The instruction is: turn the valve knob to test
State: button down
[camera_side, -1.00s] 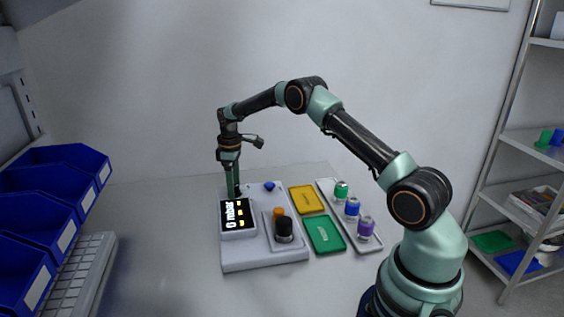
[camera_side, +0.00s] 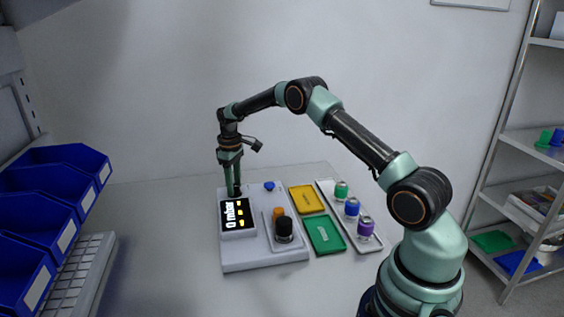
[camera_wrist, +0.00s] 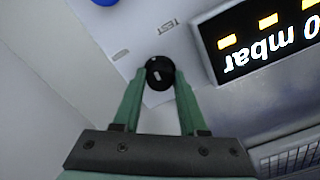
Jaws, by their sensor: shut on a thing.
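The valve knob (camera_wrist: 160,73) is round and black with a light mark on its top. In the wrist view it sits between the tips of my gripper (camera_wrist: 157,84), whose green fingers are shut on it from both sides. The word TEST (camera_wrist: 169,27) is printed on the light panel near the knob. In the side view my gripper (camera_side: 236,188) points straight down at the back left of the grey test station (camera_side: 265,255). The knob is mostly hidden there behind the display and fingers.
The display (camera_side: 238,217) reads 0 mbar, close beside my gripper. A black-and-orange part sits in a recess (camera_side: 268,236) on the station.

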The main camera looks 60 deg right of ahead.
jog(key=m, duration=0.3)
jog(key=shift+m, duration=0.4)
jog(key=shift+r+m, duration=0.1)
jog(key=shift+m, duration=1.7)
jog(key=shift+c, duration=2.2)
grip_release()
notch_tip(320, 180, up, 12)
